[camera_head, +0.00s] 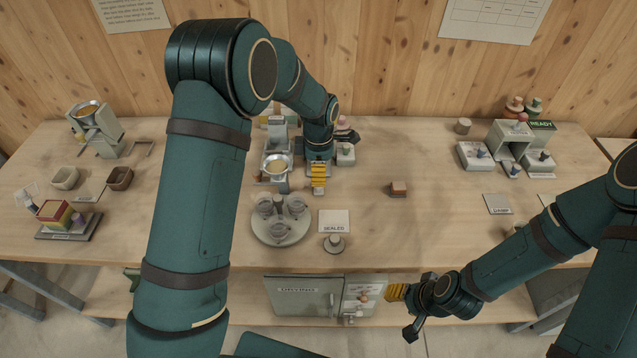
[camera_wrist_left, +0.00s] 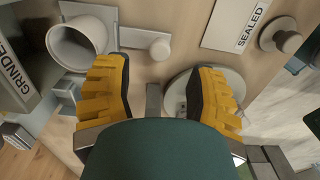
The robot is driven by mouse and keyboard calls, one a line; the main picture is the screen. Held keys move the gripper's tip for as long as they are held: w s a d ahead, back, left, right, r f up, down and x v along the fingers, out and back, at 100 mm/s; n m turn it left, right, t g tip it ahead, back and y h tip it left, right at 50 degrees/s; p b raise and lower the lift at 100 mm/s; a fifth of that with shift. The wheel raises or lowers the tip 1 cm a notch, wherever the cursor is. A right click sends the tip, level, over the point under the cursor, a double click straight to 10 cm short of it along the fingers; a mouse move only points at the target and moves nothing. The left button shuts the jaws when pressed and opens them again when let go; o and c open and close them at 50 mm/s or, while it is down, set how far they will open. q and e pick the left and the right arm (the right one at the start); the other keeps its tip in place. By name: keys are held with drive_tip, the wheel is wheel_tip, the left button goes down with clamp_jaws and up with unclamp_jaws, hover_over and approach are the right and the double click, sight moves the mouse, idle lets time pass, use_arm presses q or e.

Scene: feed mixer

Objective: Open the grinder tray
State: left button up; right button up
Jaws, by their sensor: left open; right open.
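The grinder (camera_head: 276,166), a grey machine with a grain-filled round hopper, stands mid-table. In the left wrist view, part of its labelled housing (camera_wrist_left: 20,70) is at the left edge. A grey hollow cylinder (camera_wrist_left: 78,45) and a flat piece with a rounded knob (camera_wrist_left: 159,49) lie beyond the fingers; I cannot tell which part is the tray. My left gripper (camera_head: 318,182) is open just right of the grinder. Its yellow fingers (camera_wrist_left: 160,98) are apart with nothing held. My right gripper (camera_head: 396,292) is open and empty in front of the table, near the drying cabinet.
A round carousel with cups (camera_head: 281,222) stands in front of the grinder. A SEALED card (camera_head: 334,221) and knobbed piece (camera_head: 334,243) are beside it. The drying cabinet (camera_head: 303,297) is below the tabletop.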

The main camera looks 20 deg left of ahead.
use_arm(q)
drive_tip(key=shift+f, duration=2.5)
clamp_jaws()
